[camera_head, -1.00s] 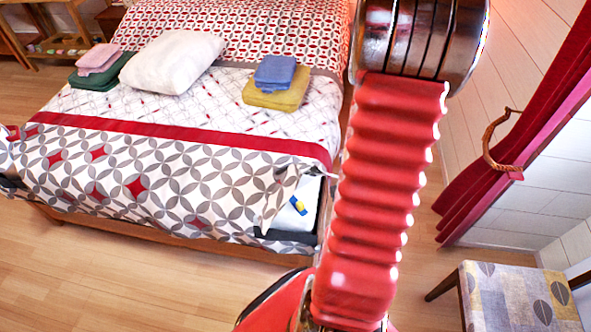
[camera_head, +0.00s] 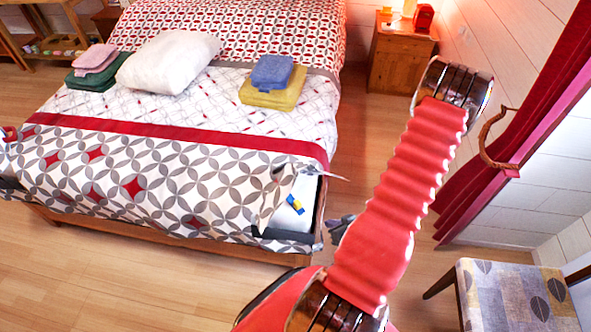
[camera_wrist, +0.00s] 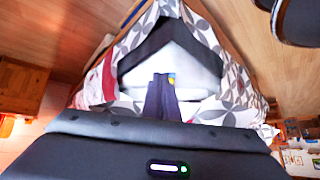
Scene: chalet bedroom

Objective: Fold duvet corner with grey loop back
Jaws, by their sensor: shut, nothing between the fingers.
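The duvet (camera_head: 150,175), white with grey circles and red diamonds, covers the bed. At its front right corner the patterned cloth lies turned aside, around a white patch (camera_head: 290,215) with dark edging. A small blue and yellow piece (camera_head: 295,204) is on this patch; it also shows in the wrist view (camera_wrist: 171,78). I cannot make out the grey loop. My gripper (camera_head: 340,226), partly hidden by my arm, is just right of this corner. In the wrist view my dark gripper fingers (camera_wrist: 160,98) are shut and empty, in front of the white patch.
A white pillow (camera_head: 168,62), yellow and blue folded cloths (camera_head: 272,84) and green and pink ones (camera_head: 93,68) lie on the bed. A wooden nightstand (camera_head: 400,55) stands behind. A patterned stool (camera_head: 520,295) and red curtain (camera_head: 510,120) are at right. The floor in front is clear.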

